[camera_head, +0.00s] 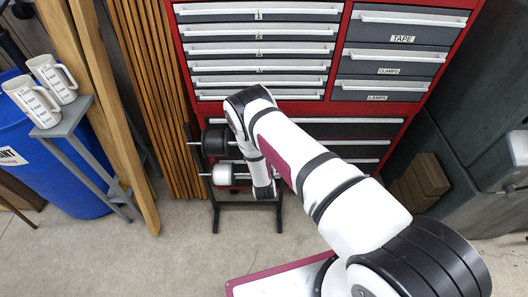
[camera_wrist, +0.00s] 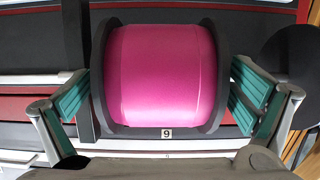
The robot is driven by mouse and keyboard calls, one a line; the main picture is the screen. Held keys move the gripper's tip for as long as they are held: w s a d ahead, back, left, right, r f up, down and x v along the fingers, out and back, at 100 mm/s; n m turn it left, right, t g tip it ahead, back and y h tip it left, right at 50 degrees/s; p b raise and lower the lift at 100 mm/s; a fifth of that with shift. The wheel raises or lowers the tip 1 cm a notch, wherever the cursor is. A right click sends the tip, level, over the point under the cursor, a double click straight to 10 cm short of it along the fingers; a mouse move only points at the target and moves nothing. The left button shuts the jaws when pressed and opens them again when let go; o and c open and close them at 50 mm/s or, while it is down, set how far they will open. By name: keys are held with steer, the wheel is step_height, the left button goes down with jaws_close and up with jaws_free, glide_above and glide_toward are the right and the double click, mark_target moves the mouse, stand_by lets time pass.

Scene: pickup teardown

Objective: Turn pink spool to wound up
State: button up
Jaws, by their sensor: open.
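The pink spool (camera_wrist: 162,75) fills the middle of the wrist view, a wide glossy pink roll between two dark end discs. My gripper (camera_wrist: 160,98) is open around it, one teal-padded finger beside each end disc. Both pads are very near the discs; I cannot tell whether they touch. In the head view my arm covers the spool, and the fingers cannot be made out there. A rack (camera_head: 215,214) stands in front of the red cabinet, and my arm's end is at its right side.
On the rack, a black spool (camera_head: 214,143) and a white spool (camera_head: 223,174) show left of my arm. The red drawer cabinet (camera_head: 187,60) rises close behind. Wooden slats, a blue barrel (camera_head: 75,150) and a grey stand with white mugs are at left. The floor in front is mostly clear.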

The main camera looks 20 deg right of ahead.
steer(key=v, duration=1.2)
steer(key=w+a+r+g+y, duration=0.15)
steer(key=w+r, duration=0.35)
steer(key=r, duration=0.8)
steer(key=w+a+r+g+y, duration=0.15)
steer(key=w+r, duration=0.35)
steer(key=r, duration=0.8)
steer(key=s+d+r+n+g+y, duration=0.1)
steer(key=s+r+g, duration=0.1)
steer(key=s+r, duration=0.75)
steer(key=s+d+r+n+g+y, duration=0.1)
steer(key=s+r, duration=0.6)
steer(key=r, duration=0.6)
steer(key=s+d+r+g, duration=0.1)
steer(key=s+d, duration=0.1)
steer(key=s, duration=0.7)
steer(key=s+d+r+n+g+h+b, duration=0.1)
steer(key=s+d+r, duration=0.1)
steer(key=s, duration=0.8)
steer(key=shift+r, duration=0.3)
